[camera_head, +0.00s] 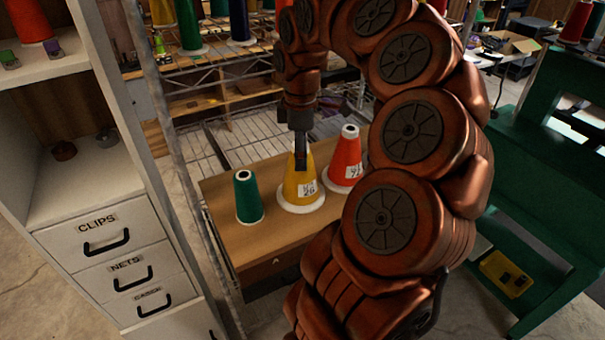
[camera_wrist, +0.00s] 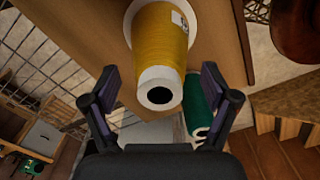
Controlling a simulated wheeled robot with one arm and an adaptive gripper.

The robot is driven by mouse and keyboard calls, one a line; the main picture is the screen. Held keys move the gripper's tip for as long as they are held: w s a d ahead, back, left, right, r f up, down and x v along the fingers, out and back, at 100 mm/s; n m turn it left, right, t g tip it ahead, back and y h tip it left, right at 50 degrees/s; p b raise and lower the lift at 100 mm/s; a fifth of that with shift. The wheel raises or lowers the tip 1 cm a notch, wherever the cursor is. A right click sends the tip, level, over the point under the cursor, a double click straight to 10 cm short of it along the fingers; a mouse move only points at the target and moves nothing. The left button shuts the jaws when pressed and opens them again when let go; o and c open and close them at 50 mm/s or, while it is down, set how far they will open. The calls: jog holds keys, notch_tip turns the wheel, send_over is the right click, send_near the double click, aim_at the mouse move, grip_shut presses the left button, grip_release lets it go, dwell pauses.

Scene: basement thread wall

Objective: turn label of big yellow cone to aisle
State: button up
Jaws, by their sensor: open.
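The big yellow cone (camera_head: 292,187) stands upright on a wooden table, between a smaller green cone (camera_head: 248,197) on its left and a red-orange cone (camera_head: 345,160) on its right. Its white label (camera_head: 308,188) shows on its right front side in the head view. My gripper (camera_head: 302,165) hangs pointing down at the yellow cone's upper part and hides its top. In the wrist view my gripper (camera_wrist: 160,110) is open, with one finger on each side of the yellow cone's top (camera_wrist: 160,85). I see gaps between fingers and cone. The label also shows there, at the cone's upper right (camera_wrist: 179,20).
The wooden table (camera_head: 225,195) has bare room at its front. A wire rack (camera_head: 225,130) is behind the table. A green bench (camera_head: 545,215) is at the right.

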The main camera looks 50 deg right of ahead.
notch_tip(320, 180, up, 12)
dwell(0.8)
jog(key=s+a+f+m, duration=0.1)
jog(key=s+a+f, duration=0.15)
jog(key=a, duration=0.65)
jog(key=s+a+f+m, duration=0.1)
jog(key=a+f, duration=0.2)
jog(key=a, duration=0.7)
jog(key=s+a+f+m+g, duration=0.1)
jog(key=s+a+f+m, duration=0.5)
jog(key=s+f, duration=0.7)
jog(key=a, duration=0.2)
jog(key=shift+s+a+g, duration=0.35)
jog(key=shift+s+g, duration=0.05)
